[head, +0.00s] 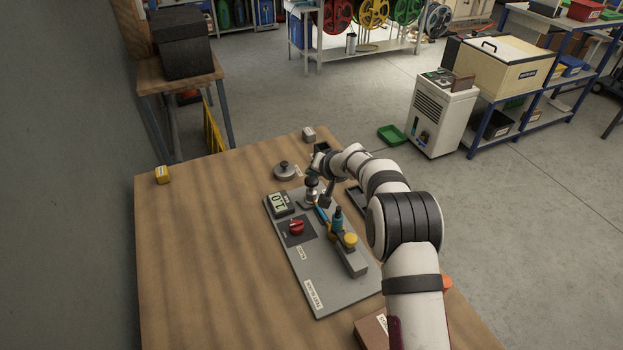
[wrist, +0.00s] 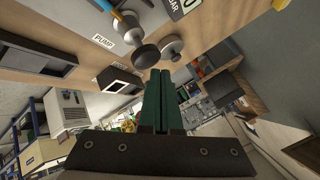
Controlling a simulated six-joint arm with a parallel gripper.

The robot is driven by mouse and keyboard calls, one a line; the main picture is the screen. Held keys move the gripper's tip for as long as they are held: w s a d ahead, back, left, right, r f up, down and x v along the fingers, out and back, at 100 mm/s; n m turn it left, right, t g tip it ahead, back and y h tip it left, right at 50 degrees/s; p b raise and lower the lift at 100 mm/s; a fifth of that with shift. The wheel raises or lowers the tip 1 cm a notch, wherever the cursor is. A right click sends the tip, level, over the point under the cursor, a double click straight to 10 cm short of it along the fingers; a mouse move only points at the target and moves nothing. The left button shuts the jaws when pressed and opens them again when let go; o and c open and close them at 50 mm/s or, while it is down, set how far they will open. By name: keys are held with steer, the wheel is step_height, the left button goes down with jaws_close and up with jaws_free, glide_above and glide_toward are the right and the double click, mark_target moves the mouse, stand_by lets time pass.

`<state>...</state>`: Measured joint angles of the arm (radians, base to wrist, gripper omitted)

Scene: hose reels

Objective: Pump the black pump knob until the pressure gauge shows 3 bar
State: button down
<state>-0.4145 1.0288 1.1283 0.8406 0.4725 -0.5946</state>
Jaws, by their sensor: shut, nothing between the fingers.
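The black pump knob (head: 312,181) tops a silver pump on the grey panel (head: 318,297). In the wrist view the knob (wrist: 146,56) shows just beyond the fingertips, beside the "PUMP" label; whether they touch is unclear. My gripper (head: 310,171) is at the panel's far end, close to the knob. Its green fingers (wrist: 160,74) are shut together with nothing between them. The pressure gauge (head: 279,203) has a pale digital display that seems to read 1.0, tilted in view. Only the gauge's edge shows in the wrist view.
A red knob (head: 297,227), a blue-topped fitting (head: 338,218) and a yellow cap (head: 350,240) stand on the panel. A grey disc-shaped weight (head: 285,170) sits just past it. A yellow block (head: 162,175) lies at the table's left.

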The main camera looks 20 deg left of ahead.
mark_target(313, 182)
steer(key=shift+r, duration=0.3)
steer(key=shift+r, duration=2.45)
stand_by(1.7)
step_height(313, 182, up, 4)
steer(key=shift+f, duration=0.1)
steer(key=shift+f, duration=4.45)
steer(key=shift+f, duration=0.4)
